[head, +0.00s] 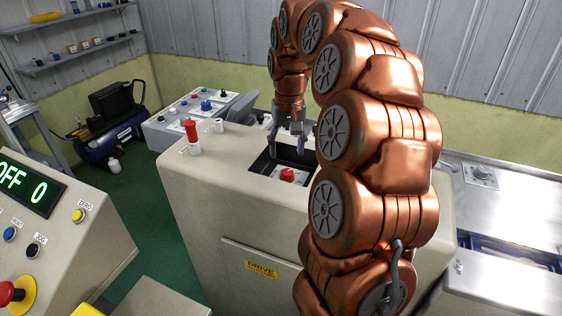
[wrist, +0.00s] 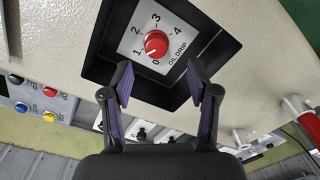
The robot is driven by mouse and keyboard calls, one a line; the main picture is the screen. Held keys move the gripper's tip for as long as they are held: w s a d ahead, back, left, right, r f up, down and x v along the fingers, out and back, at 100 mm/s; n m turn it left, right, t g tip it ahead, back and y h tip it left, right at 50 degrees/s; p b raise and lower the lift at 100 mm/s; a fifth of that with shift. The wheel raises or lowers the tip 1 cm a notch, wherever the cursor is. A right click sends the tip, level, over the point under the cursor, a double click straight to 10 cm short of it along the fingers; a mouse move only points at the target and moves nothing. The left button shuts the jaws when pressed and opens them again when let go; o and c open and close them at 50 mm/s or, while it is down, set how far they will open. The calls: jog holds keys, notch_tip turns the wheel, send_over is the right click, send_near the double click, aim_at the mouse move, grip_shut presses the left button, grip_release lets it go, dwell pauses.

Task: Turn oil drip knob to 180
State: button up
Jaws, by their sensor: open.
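The oil drip knob (wrist: 156,44) is a round red knob on a white plate (wrist: 132,42) marked OIL DRIP, with numbers 0 to 4 around it. Its pale pointer mark is small, and I cannot tell its exact setting. In the head view the knob (head: 287,174) sits in a dark recess in the top of the beige machine. My gripper (wrist: 159,82) is open and empty, its two fingers apart at the recess's near side in the wrist view. In the head view my gripper (head: 286,147) hangs over the recess, above and apart from the knob.
The beige machine housing (head: 205,200) surrounds the recess, whose walls rise around the knob plate. A red-topped fitting (head: 191,135) stands on the housing to the left. A button panel (head: 200,105) lies behind, and a metal bench (head: 500,190) to the right.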

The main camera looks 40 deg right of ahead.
aim_at(288, 171)
jog(key=shift+w+d+f, duration=0.1)
jog(key=shift+w+d, duration=0.2)
jog(key=shift+d, duration=0.2)
jog(key=shift+a+f+p, duration=0.1)
jog(key=shift+f+p, duration=1.15)
jog(key=shift+f, duration=2.55)
grip_shut()
